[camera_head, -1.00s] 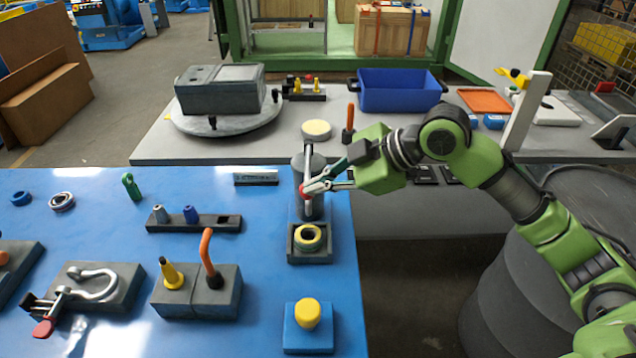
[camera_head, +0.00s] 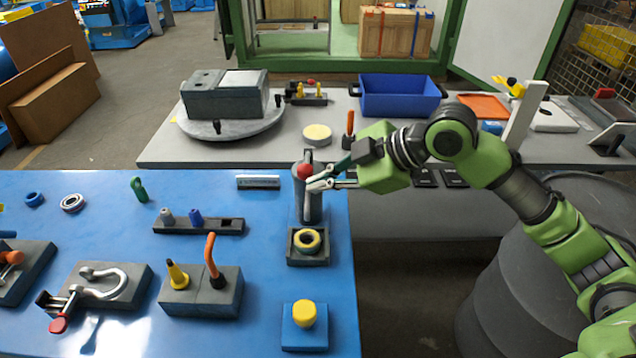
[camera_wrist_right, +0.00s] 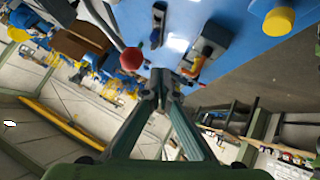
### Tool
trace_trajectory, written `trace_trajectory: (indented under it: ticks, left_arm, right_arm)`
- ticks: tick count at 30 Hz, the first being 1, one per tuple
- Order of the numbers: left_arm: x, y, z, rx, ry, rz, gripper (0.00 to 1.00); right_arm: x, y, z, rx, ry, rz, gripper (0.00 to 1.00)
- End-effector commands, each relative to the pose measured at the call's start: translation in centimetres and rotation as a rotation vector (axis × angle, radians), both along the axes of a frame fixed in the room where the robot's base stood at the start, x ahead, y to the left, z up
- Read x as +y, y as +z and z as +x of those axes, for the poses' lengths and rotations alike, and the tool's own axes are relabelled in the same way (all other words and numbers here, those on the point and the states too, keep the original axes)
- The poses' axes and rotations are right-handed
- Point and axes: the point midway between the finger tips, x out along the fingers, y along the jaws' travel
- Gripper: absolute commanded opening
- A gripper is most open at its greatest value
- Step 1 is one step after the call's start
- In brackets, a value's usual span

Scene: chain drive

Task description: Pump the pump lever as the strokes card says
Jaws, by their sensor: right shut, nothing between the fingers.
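The pump (camera_head: 313,207) is a dark grey cylinder at the blue table's far right corner. Its pale lever ends in a red knob (camera_head: 305,171). My right gripper (camera_head: 318,182) is shut and empty, with its fingertips beside the knob; I cannot tell from the head view whether they touch it. In the right wrist view the red knob (camera_wrist_right: 132,58) shows apart from the closed fingertips (camera_wrist_right: 164,74). A small grey plate (camera_head: 258,182) stands left of the pump; I cannot tell whether it is the strokes card, and no writing is readable. My left gripper is not in view.
A block with a yellow ring (camera_head: 307,240) sits just in front of the pump, and a yellow button on a blue base (camera_head: 304,314) is nearer. A dark rack (camera_head: 198,226) lies to the left. A grey table (camera_head: 235,151) stands behind.

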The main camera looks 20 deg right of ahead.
Motion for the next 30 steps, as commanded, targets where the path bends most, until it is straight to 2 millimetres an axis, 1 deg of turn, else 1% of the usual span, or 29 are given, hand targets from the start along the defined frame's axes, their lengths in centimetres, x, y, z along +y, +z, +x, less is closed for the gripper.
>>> trace_trajectory:
  ticks: [1, 3, 9, 12, 18, 30]
  left_arm:
    - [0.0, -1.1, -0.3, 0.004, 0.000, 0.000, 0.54]
    - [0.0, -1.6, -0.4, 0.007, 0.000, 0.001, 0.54]
    - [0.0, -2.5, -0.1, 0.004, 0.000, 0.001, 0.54]
    - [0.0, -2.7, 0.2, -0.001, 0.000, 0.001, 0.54]
    - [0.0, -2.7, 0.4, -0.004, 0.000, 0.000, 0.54]
    - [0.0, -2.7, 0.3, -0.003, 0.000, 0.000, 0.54]
  right_arm:
    - [-1.0, 0.1, -0.4, -0.005, -0.005, -0.007, 0.00]
    - [-1.9, 1.1, -1.2, -0.003, -0.005, -0.005, 0.00]
    - [-4.1, 3.6, -2.9, -0.002, -0.004, -0.004, 0.00]
    - [-4.8, 4.5, -3.4, -0.001, -0.004, -0.003, 0.00]
    - [-5.3, 5.2, -3.9, 0.001, -0.001, -0.003, 0.00]
    - [-5.2, 5.2, -3.9, 0.000, -0.002, -0.003, 0.00]
